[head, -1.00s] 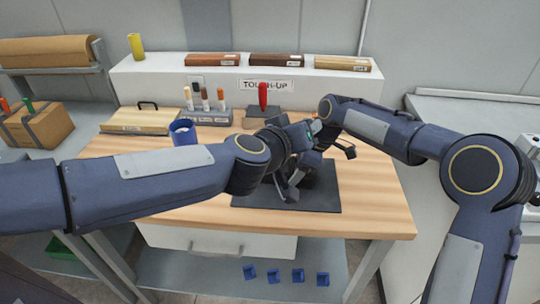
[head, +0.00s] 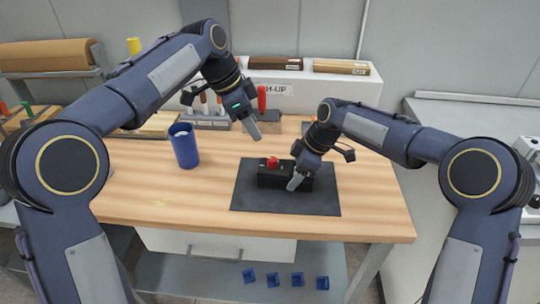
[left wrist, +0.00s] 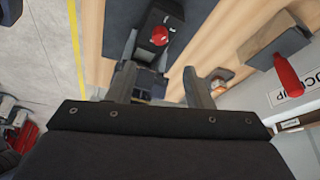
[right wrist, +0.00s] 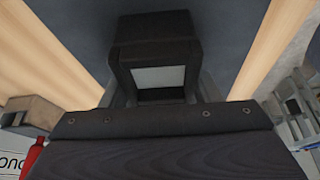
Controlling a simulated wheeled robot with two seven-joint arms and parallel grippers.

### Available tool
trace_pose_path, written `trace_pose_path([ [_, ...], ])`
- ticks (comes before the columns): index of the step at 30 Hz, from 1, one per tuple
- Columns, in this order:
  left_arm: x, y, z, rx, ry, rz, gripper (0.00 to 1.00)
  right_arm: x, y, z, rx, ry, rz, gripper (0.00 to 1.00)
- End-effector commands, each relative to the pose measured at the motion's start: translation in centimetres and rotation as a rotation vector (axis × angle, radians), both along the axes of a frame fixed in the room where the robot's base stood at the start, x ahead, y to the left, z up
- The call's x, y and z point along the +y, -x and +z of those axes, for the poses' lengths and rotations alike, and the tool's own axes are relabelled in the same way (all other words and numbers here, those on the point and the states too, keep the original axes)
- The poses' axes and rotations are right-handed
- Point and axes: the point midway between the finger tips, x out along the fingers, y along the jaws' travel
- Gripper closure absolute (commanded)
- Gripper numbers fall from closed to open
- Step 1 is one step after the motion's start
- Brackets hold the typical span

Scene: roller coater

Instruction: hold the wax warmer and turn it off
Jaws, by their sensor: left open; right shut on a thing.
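The wax warmer (head: 268,180) is a black box with a red knob (head: 272,162) on top, lying on a dark mat. My right gripper (head: 298,181) is shut on its right part. In the right wrist view the warmer (right wrist: 153,40) sits between the fingers, with a pale grey face towards the camera. My left gripper (head: 252,126) is open and empty, raised behind and left of the warmer. The left wrist view shows the red knob (left wrist: 160,35) beyond its spread fingers. I cannot tell the switch state.
The dark mat (head: 325,200) lies on the wooden bench (head: 365,200). A blue cup (head: 184,150) stands to its left. A red-handled tool (head: 262,98) stands at the back near a white shelf with wood blocks (head: 340,67). The bench's front left is clear.

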Motion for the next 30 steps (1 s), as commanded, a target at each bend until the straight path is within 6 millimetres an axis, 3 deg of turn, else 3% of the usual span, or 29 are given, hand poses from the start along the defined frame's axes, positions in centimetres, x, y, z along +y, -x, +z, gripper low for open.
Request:
trace_pose_path([
  [18, -3.7, -1.0, -9.6, 0.005, -0.007, -0.004, 0.54, 0.0, 0.0, 0.0, -0.001, 0.0, 0.0, 0.64],
  [30, -4.2, -1.2, -10.9, 0.002, -0.005, -0.001, 0.54, 0.0, 0.0, 0.0, -0.001, 0.0, 0.0, 0.64],
])
